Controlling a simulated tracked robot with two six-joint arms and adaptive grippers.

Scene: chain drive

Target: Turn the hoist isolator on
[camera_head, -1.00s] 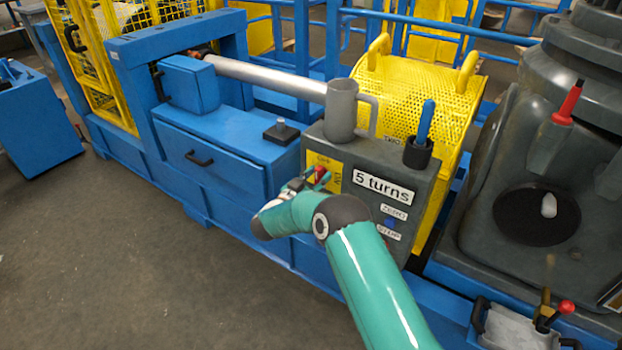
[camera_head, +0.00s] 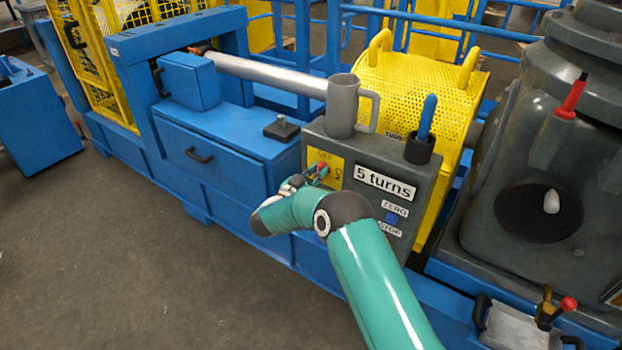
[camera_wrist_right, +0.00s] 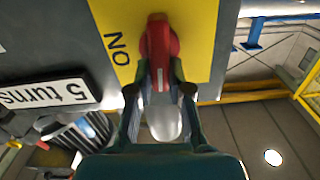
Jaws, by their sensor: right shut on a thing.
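The hoist isolator is a red handle (camera_head: 322,170) on a yellow plate (camera_head: 329,158) on the front of a grey control box (camera_head: 408,170). In the right wrist view the red handle (camera_wrist_right: 160,55) lies between my fingertips, near the black word "ON" on the yellow plate (camera_wrist_right: 195,30). My right gripper (camera_head: 312,176) is shut on the handle; it also shows in the right wrist view (camera_wrist_right: 160,90). In the head view my gripper and arm hide the lower left of the box. My left gripper is not in view.
The box carries a "5 turns" label (camera_head: 385,184), a blue button (camera_head: 391,218), a grey mug (camera_head: 342,105) and a blue-handled tool in a black cup (camera_head: 419,150). A yellow mesh guard (camera_head: 420,85) stands behind. Open floor (camera_head: 130,260) lies to the left.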

